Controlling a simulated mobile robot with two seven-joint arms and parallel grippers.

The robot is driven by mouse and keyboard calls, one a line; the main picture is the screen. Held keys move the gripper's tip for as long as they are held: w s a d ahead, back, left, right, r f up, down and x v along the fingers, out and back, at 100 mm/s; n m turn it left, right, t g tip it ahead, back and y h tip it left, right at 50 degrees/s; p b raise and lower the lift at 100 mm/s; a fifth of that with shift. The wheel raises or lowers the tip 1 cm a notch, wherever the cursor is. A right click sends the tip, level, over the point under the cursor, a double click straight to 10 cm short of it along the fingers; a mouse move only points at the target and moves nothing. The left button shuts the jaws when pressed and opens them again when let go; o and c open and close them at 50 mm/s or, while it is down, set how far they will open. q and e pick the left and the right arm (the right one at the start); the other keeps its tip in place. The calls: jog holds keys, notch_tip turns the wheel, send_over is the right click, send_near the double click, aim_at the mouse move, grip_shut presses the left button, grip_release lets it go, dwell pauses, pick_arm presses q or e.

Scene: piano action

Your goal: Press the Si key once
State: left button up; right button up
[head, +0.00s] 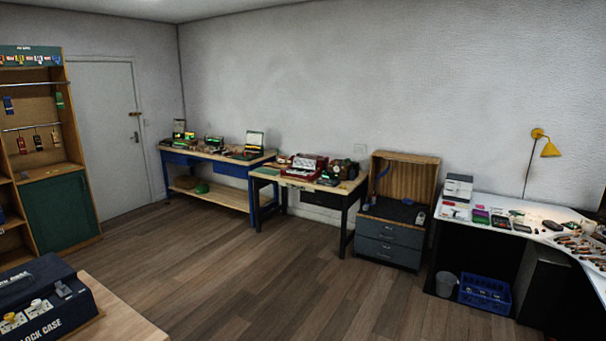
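I cannot make out a piano or a Si key anywhere in the head view. Neither of my grippers shows in the head view, so their state is hidden.
A dark "LOCK CASE" (45,295) sits on a wooden table (125,322) at bottom left. Along the far wall stand a blue workbench (232,167), a black-legged table (349,189), a drawer cabinet (388,245) and a white desk (480,202). A blue crate (485,295) is under the desk. The middle floor is clear.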

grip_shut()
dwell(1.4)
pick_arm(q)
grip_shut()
